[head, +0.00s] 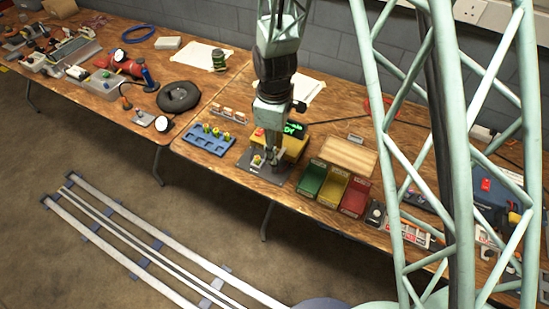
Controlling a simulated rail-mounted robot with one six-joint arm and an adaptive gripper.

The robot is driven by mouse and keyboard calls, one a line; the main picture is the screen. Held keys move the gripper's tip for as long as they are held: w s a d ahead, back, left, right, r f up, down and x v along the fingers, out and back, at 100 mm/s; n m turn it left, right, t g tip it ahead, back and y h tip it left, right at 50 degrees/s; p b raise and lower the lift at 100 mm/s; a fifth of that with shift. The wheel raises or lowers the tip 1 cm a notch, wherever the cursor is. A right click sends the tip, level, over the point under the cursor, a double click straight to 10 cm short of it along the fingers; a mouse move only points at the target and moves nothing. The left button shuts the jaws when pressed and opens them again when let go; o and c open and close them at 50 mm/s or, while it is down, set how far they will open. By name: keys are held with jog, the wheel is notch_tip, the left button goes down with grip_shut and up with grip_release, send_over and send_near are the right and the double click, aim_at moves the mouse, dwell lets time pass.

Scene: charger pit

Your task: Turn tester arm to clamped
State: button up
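The tester has a yellow box (293,148) with a lit green display (294,130), on the table under my arm. A dark base plate (241,170) lies in front of the box and carries a small light-coloured fixture (257,160). My gripper (273,157) points down over this plate, close beside the fixture and in front of the yellow box. I cannot tell if it touches anything. Its fingers are too small to show whether they are open or shut. The tester arm cannot be made out clearly and may be partly hidden by my gripper.
A blue tray (205,141) with several yellow-green parts stands left of the tester. Green (309,179), yellow (332,188) and red (355,196) bins stand to its right. A black round item (178,97) lies farther left. Floor rails (130,245) run in front of the table.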

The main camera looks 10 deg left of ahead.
aim_at(278, 155)
jog(key=shift+f, duration=2.3)
jog(key=shift+c, duration=0.9)
grip_shut()
